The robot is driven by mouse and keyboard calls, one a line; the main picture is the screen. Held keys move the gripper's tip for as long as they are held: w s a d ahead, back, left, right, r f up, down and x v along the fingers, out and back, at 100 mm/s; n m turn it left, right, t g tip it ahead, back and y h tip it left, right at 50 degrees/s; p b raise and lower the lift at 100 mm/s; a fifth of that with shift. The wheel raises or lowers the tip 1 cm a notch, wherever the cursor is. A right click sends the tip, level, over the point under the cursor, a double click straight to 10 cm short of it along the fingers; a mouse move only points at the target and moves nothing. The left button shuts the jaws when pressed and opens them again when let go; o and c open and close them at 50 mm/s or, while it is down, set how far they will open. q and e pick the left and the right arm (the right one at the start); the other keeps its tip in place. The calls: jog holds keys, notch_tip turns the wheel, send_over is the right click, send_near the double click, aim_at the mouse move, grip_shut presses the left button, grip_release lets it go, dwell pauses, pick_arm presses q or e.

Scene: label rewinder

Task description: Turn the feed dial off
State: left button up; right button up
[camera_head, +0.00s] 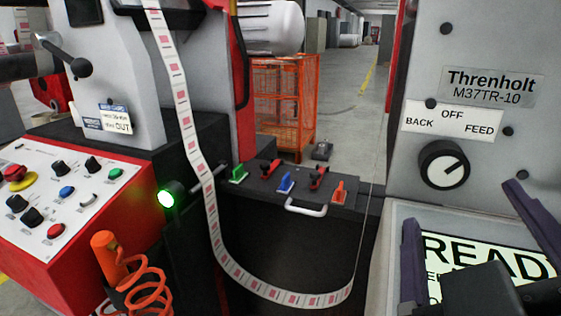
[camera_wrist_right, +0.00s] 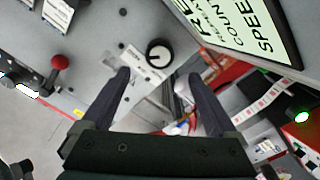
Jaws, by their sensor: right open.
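The feed dial (camera_head: 444,164) is a round black knob with a white face and a black ring on the grey panel at the right. Its pointer line slants up and right, toward FEED on the label plate (camera_head: 452,121), which reads BACK, OFF and FEED. My right gripper (camera_head: 460,204) is open and empty, its two dark fingers below and in front of the dial. In the right wrist view the dial (camera_wrist_right: 158,53) lies just beyond and between the fingertips (camera_wrist_right: 157,74), apart from them. My left gripper is not in view.
A lit display (camera_head: 480,262) sits below the dial, partly hidden by my right gripper. A label strip (camera_head: 195,150) hangs in a loop at the left.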

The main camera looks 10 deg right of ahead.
aim_at(444, 170)
jog(key=shift+w+d+r, duration=0.15)
jog(key=shift+w+d, duration=0.05)
jog(key=shift+w, duration=0.2)
jog(key=p+x, duration=0.1)
jog(key=x, duration=0.6)
jog(key=shift+d, duration=0.1)
jog(key=shift+x, duration=0.75)
jog(key=c, duration=1.4)
